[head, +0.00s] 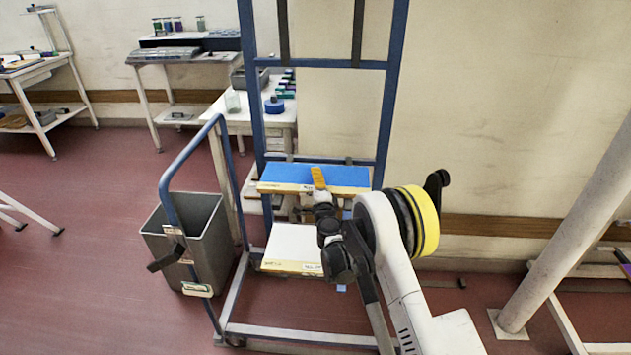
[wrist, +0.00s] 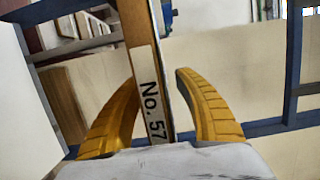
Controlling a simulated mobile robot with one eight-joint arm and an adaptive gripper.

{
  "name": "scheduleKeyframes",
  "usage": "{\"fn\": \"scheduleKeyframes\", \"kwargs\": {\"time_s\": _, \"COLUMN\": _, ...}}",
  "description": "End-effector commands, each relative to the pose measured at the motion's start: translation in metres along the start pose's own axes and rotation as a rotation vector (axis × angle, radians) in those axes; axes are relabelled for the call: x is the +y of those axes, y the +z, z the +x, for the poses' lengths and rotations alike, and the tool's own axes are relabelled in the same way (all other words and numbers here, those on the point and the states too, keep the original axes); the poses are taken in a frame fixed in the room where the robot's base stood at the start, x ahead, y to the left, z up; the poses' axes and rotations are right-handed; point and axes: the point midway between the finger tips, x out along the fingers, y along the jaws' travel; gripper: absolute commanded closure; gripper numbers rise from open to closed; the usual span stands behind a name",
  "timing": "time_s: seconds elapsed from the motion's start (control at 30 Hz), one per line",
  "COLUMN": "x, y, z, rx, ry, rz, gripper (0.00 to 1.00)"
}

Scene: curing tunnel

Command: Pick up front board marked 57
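The board marked No. 57 (wrist: 150,95) shows edge-on in the wrist view, its white label facing me. In the head view it appears to be the blue-topped board (head: 345,176) with a wooden front edge on the upper level of the blue rack. My gripper (wrist: 155,80) has its yellow fingers on either side of this edge. A gap shows between the right finger and the board; the left finger is close to it, and contact there is unclear. In the head view, my gripper (head: 318,178) is at the board's front edge, one orange finger above its top.
A white-topped board (head: 293,243) with a labelled front edge sits lower in the blue rack (head: 388,110). A grey bin (head: 190,240) stands at the rack's left, beside a blue rail. White tables with small items stand behind. Red floor at the left is mostly clear.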

Motion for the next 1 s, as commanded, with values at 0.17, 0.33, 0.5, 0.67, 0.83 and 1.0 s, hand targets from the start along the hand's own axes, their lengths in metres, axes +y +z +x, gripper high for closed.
{"fn": "scheduleKeyframes", "kwargs": {"time_s": 0.17, "x": 0.0, "y": 0.0, "z": 0.0, "rx": 0.0, "ry": 0.0, "rz": 0.0, "gripper": 1.0}}
{"fn": "scheduleKeyframes", "kwargs": {"time_s": 0.33, "x": 0.0, "y": 0.0, "z": 0.0, "rx": 0.0, "ry": 0.0, "rz": 0.0, "gripper": 1.0}}
{"fn": "scheduleKeyframes", "kwargs": {"time_s": 0.5, "x": 0.0, "y": 0.0, "z": 0.0, "rx": 0.0, "ry": 0.0, "rz": 0.0, "gripper": 1.0}}
{"fn": "scheduleKeyframes", "kwargs": {"time_s": 0.67, "x": -0.004, "y": 0.0, "z": 0.0, "rx": 0.0, "ry": 0.0, "rz": 0.0, "gripper": 1.0}}
{"fn": "scheduleKeyframes", "kwargs": {"time_s": 0.83, "x": -0.022, "y": 0.0, "z": 0.0, "rx": 0.0, "ry": 0.0, "rz": 0.0, "gripper": 1.0}}
{"fn": "scheduleKeyframes", "kwargs": {"time_s": 1.0, "x": -0.051, "y": -0.009, "z": -0.001, "rx": 0.003, "ry": 0.0, "rz": 0.0, "gripper": 1.0}}
